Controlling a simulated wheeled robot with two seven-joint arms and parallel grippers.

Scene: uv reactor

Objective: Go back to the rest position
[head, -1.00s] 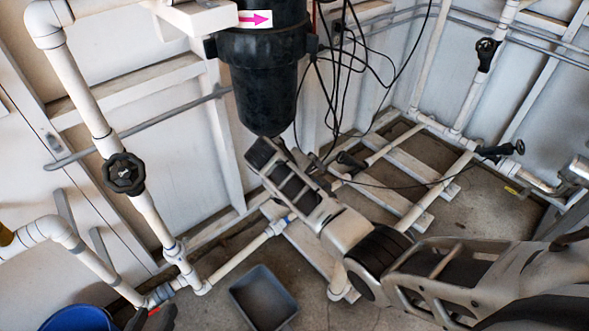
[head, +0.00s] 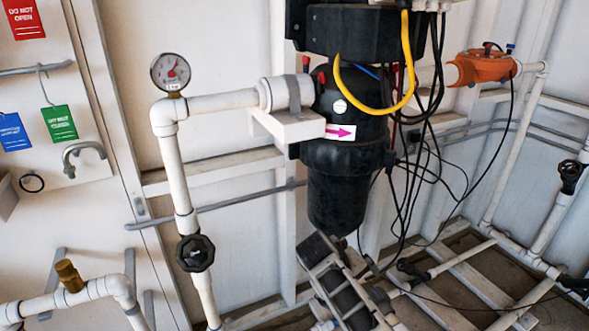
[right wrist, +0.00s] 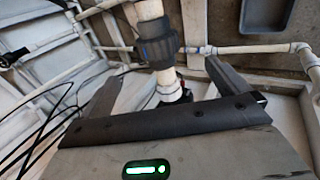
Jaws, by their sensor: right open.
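My right arm (head: 340,285) comes up from the bottom edge of the head view, its end just below the black reactor housing (head: 345,150). Whether it touches the housing cannot be told. In the right wrist view my right gripper (right wrist: 162,76) has its two fingers spread wide apart. A white pipe with a dark grey union (right wrist: 157,46) shows beyond and between the fingers, not clasped by them. My left gripper is in neither view.
Black cables (head: 415,140) hang right of the housing. A pressure gauge (head: 171,72) tops the left pipe, with a black valve handwheel (head: 195,253) below. An orange actuator (head: 485,67) is at upper right. A dark tray (right wrist: 267,16) lies on the floor.

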